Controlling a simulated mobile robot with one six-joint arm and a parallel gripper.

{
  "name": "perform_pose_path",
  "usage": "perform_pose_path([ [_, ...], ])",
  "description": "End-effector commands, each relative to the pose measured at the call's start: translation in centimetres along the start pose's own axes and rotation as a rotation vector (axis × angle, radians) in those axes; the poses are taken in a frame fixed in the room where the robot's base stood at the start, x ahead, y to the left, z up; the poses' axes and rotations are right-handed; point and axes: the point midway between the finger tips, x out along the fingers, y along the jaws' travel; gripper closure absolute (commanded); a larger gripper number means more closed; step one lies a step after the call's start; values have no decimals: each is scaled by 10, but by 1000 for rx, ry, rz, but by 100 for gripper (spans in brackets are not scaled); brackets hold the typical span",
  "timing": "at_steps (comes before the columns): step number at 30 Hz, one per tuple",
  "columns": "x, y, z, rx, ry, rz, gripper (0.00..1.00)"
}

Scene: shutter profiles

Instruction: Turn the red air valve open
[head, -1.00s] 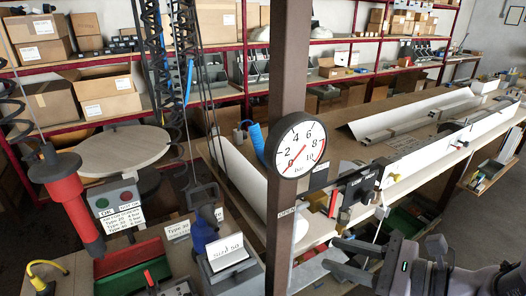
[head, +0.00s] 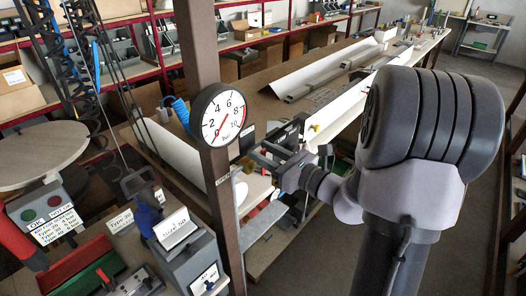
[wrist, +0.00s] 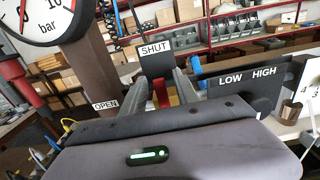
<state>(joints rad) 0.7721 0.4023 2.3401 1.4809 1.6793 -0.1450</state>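The red air valve (wrist: 161,92) shows in the wrist view as a small red piece between the two fingers of my gripper (wrist: 160,84). It lies below the SHUT label (wrist: 155,48) and right of the OPEN label (wrist: 105,106). The fingers stand apart on either side of it; I cannot tell whether they touch it. In the head view my gripper (head: 268,154) is just right of the brown post, below the round gauge (head: 223,115), and the valve is hidden there. The gauge's red needle shows.
A dark LOW/HIGH panel (wrist: 240,77) is close right of the fingers. The brown post (head: 208,75) stands left of my gripper. A long workbench (head: 270,90) with white profiles lies behind. A grey Size 50 box (head: 185,255) stands at the front.

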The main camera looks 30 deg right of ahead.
Motion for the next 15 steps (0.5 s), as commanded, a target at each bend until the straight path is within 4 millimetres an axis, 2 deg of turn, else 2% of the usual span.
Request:
perform_pose_path([
  [8, 3, 0, 0, 0, 0, -1, 64],
  [14, 3, 0, 0, 0, 0, -1, 99],
  [15, 3, 0, 0, 0, 0, -1, 100],
])
